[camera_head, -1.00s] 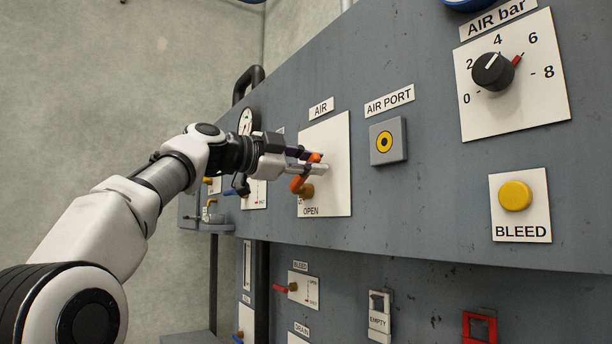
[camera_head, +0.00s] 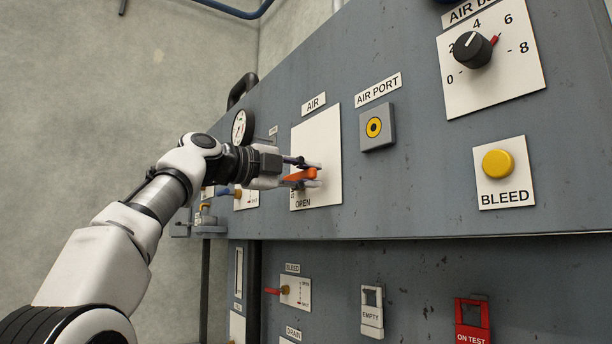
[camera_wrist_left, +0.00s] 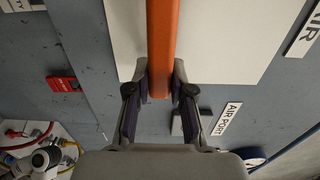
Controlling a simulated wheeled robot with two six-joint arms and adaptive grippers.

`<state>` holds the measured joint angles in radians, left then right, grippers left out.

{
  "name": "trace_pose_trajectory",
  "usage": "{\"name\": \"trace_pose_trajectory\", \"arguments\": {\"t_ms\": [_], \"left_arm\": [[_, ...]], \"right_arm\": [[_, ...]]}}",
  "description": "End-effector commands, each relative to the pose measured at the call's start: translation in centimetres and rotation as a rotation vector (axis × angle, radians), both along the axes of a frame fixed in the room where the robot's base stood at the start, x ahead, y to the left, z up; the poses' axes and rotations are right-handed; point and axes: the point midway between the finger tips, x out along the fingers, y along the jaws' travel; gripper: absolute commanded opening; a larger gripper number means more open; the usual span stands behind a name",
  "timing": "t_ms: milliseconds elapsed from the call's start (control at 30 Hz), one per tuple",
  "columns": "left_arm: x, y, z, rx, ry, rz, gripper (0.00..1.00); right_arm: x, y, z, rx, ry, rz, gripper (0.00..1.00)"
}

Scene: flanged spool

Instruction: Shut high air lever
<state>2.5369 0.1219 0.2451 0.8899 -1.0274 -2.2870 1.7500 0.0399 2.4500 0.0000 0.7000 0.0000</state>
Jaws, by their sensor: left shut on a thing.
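The air lever (camera_head: 300,175) is orange and sits in front of a white plate (camera_head: 325,150) labelled AIR above and OPEN at its lower part. In the head view the lever points roughly level, toward the left. My left gripper (camera_head: 308,174) is at the plate with its fingers on either side of the lever. In the left wrist view the orange lever (camera_wrist_left: 161,50) runs up between the two fingertips (camera_wrist_left: 160,85), which are closed on it. The lever's pivot is partly hidden by the fingers. My right gripper is not in view.
To the right of the plate are the AIR PORT block (camera_head: 376,127), the yellow BLEED button (camera_head: 497,164) and the AIR bar dial (camera_head: 472,50). A round gauge (camera_head: 240,127) and a black handle (camera_head: 242,87) are behind my left wrist. Lower down is a small red BLEED lever (camera_head: 272,291).

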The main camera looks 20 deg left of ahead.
Motion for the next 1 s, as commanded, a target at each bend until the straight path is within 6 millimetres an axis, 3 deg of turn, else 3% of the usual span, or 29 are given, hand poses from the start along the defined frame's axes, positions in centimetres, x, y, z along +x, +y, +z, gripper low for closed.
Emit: {"name": "trace_pose_trajectory", "arguments": {"t_ms": [300, 333, 400, 767, 1000], "left_arm": [[0.0, 0.0, 0.0, 0.004, -0.003, 0.002, 0.0], [0.0, 0.0, 0.0, 0.004, -0.003, 0.002, 0.32], [0.0, 0.0, 0.0, 0.003, -0.002, 0.002, 0.48], [-0.2, 0.2, 0.1, 0.001, -0.002, 0.001, 0.48], [-1.8, 1.5, 0.2, 0.0, 0.001, -0.001, 0.48]], "right_arm": [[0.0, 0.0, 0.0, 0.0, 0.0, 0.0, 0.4], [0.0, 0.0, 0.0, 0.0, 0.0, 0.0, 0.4], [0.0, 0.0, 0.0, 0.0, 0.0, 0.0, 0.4], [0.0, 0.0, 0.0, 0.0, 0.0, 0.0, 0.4], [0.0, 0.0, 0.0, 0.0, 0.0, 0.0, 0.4]]}}
